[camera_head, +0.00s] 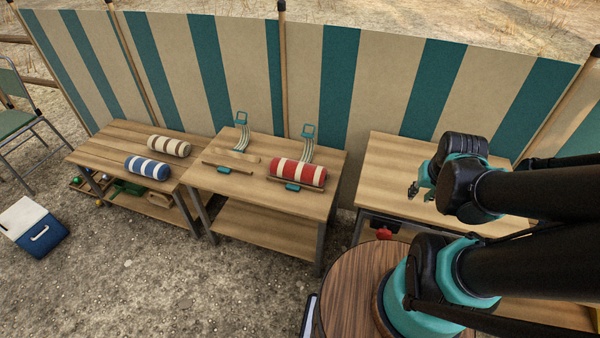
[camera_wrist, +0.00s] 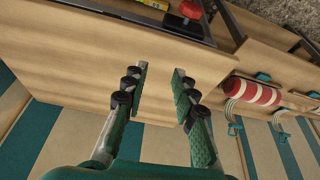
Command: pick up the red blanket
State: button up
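The red blanket (camera_head: 297,173) is a rolled, red-and-white striped bundle. It lies on the middle wooden table (camera_head: 232,187), on a low wooden rest with teal fittings. It also shows at the right of the wrist view (camera_wrist: 254,92). My gripper (camera_head: 413,190) is over the right-hand table, to the right of the blanket and well apart from it. In the wrist view my gripper (camera_wrist: 160,90) has its two fingers spread with nothing between them, only bare tabletop beyond.
A blue-striped roll (camera_head: 147,167) and a beige-striped roll (camera_head: 169,146) lie on the left table. Curved teal-ended racks (camera_head: 307,145) stand behind the blanket. A striped fabric screen (camera_head: 300,80) runs behind the tables. A cooler (camera_head: 33,226) sits on the ground at far left.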

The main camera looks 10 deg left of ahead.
jog(key=shift+o, duration=2.3)
jog(key=shift+w+a+r, duration=0.15)
jog(key=shift+w, duration=0.15)
jog(key=o, duration=1)
jog(key=w+a+n, duration=0.1)
jog(key=w+a, duration=0.1)
jog(key=w, duration=0.1)
jog(key=w+a+r+n, duration=0.1)
jog(key=w+a+n, duration=0.1)
jog(key=w, duration=0.1)
jog(key=w+a+r+n+g, duration=0.1)
jog(key=w+a, duration=0.1)
jog(key=shift+w+a+r+y, duration=0.15)
jog(key=shift+w+r+y, duration=0.15)
jog(key=shift+w, duration=0.1)
jog(key=shift+o, duration=1.1)
jog(key=w+a+n+g, duration=0.1)
jog(key=w+a+n, duration=0.3)
jog(key=w+a, duration=0.2)
jog(key=shift+w+a, duration=0.2)
jog(key=shift+a, duration=0.65)
jog(key=n+g, duration=0.2)
jog(key=n, duration=0.7)
send_over(299, 164)
notch_tip(299, 164, down, 8)
notch_tip(299, 164, down, 12)
jog(key=shift+s+f, duration=0.15)
jog(key=shift+a+f, duration=0.15)
jog(key=shift+f, duration=2.4)
